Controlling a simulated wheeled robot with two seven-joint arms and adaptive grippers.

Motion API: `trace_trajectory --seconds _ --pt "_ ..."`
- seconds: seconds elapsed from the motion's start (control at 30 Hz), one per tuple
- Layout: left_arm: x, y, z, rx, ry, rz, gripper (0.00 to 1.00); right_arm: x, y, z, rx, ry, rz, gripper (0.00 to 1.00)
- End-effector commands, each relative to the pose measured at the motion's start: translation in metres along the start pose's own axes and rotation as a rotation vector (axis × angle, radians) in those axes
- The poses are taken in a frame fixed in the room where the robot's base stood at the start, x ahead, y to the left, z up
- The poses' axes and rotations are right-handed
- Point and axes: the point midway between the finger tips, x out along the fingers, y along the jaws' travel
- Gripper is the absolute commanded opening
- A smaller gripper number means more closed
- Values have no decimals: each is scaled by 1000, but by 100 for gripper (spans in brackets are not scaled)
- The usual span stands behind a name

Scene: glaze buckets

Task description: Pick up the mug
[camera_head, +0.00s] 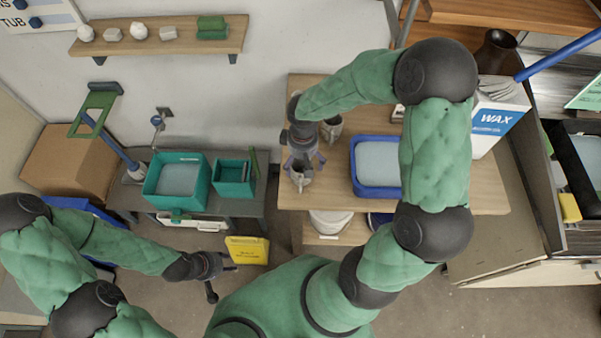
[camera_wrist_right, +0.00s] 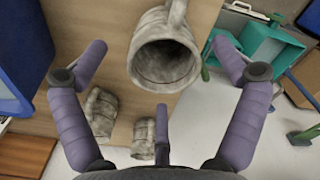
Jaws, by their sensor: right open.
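A grey, stone-textured mug (camera_head: 299,179) stands near the left edge of the wooden table (camera_head: 345,200). In the right wrist view this mug (camera_wrist_right: 165,62) is large, its dark mouth facing the camera and its handle at the top. My right gripper (camera_head: 303,160) is over it; its purple fingers (camera_wrist_right: 160,75) are spread around the mug with visible gaps at the sides. Another mug (camera_head: 331,130) stands farther back, partly hidden by my arm. My left gripper (camera_head: 222,272) is away at lower left, fingers apart, empty.
A blue tub (camera_head: 357,185) of pale liquid stands right of the mug. Teal tubs (camera_head: 160,198) (camera_head: 222,188) stand on a separate grey bench at left. A yellow sign (camera_head: 247,250) is close to my left gripper. A WAX box (camera_head: 495,120) is at right.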

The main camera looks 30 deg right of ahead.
Motion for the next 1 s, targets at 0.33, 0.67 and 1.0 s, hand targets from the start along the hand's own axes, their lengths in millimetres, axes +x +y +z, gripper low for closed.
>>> trace_trajectory --seconds 0.33,0.67,1.0 --pt "6 -2 -1 0 1 0 40 31 -2 2 0 -2 -2 96" --pt "12 -4 -1 0 2 0 40 62 -3 2 1 2 -1 96" --pt "12 -4 -1 0 2 0 40 62 -3 2 1 2 0 59"
